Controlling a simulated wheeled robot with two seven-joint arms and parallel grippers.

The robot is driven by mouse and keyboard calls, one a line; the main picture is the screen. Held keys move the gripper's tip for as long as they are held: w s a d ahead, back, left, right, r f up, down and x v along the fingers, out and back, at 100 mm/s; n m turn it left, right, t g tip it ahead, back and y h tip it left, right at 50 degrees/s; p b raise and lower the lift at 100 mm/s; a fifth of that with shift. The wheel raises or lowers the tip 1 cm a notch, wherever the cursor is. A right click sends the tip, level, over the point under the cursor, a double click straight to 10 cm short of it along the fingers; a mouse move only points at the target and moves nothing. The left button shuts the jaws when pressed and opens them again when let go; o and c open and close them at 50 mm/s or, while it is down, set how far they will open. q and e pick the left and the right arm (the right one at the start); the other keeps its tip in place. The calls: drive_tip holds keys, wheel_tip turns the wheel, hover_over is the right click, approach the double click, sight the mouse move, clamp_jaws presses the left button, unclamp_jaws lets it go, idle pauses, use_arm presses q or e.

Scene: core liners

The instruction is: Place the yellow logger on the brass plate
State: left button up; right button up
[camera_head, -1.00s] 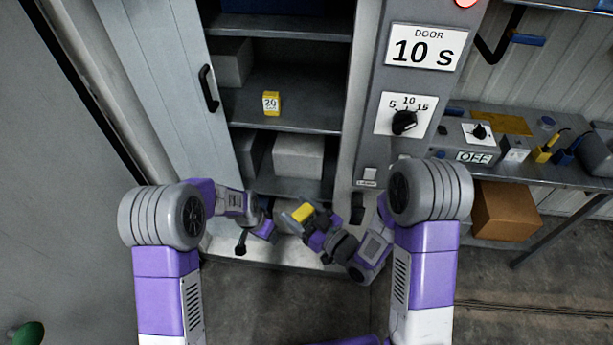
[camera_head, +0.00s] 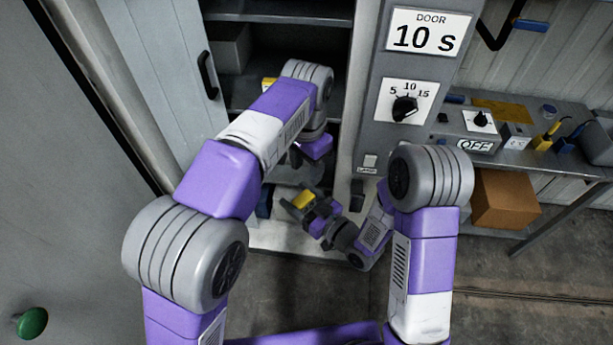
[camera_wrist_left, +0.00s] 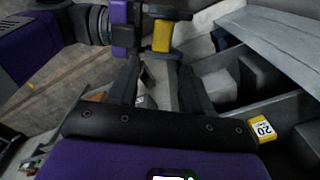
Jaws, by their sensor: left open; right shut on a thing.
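A yellow block labelled 20 stands on a cabinet shelf; in the head view my left arm hides all but a sliver of this yellow block (camera_head: 268,84). It shows clearly in the left wrist view (camera_wrist_left: 262,128). My right gripper (camera_head: 304,206) is shut on another yellow block (camera_head: 302,199), low in front of the cabinet; it also shows in the left wrist view (camera_wrist_left: 162,36). I cannot tell which block is the logger. My left gripper (camera_head: 302,156) is open and empty, above the right one, partly hidden by its arm. The brass plate (camera_head: 502,111) lies on the bench at right.
The cabinet door (camera_head: 165,85) stands open at left. A grey panel (camera_head: 385,150) with a dial and "DOOR 10 s" sign divides the cabinet from the bench. The bench holds a box marked OFF (camera_head: 474,145) and tools. A cardboard box (camera_head: 505,198) sits below.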

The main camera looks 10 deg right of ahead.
sight(307, 197)
use_arm(q)
wheel_tip(307, 197, down, 11)
drive_tip(key=shift+f, duration=0.2)
drive_tip(key=shift+c, duration=0.3)
drive_tip(key=c, duration=0.7)
drive_tip(key=shift+c, duration=0.6)
use_arm(e)
drive_tip(key=o, duration=1.2)
